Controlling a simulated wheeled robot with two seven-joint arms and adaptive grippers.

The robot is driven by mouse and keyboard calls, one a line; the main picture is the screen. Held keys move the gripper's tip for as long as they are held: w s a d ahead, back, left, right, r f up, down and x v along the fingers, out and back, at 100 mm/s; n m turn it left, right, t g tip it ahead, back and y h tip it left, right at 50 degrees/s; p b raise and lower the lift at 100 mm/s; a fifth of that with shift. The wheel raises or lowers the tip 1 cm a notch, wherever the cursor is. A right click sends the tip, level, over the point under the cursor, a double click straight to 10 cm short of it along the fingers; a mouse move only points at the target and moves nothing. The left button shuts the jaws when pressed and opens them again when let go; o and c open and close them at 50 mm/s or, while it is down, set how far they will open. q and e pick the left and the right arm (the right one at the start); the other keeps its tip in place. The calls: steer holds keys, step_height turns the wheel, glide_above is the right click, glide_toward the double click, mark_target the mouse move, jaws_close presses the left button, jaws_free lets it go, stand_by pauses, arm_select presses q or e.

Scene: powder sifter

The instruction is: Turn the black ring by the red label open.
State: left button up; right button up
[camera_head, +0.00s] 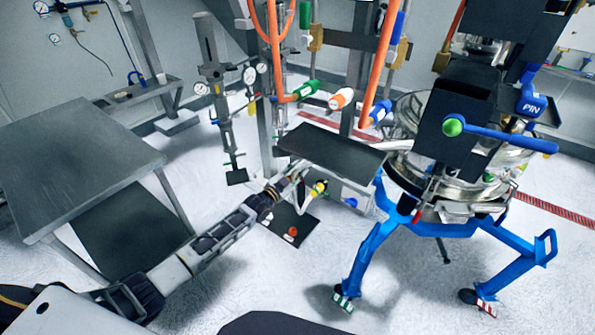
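My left arm comes in from the lower left. Its gripper (293,176) is at the pipework in the middle, just left of a yellow-ended fitting (319,188). The fingers are small and blend with the fittings, so I cannot tell whether they are open, shut or touching anything. A small orange-red round part (291,231) shows against a dark plate (300,216) below the gripper; I cannot tell whether it is the red label. I cannot make out the black ring for certain. My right gripper is not in view.
A steel sifter (408,172) on blue legs (369,253) stands right, with a blue lever (505,136). A dark shelf (330,147) and green, orange and blue-ended fittings (340,98) are above the gripper. A grey table (75,160) stands left. Front floor is clear.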

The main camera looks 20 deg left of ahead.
arm_select(q)
steer(key=shift+w, duration=0.25)
steer(key=shift+c, duration=0.4)
jaws_close()
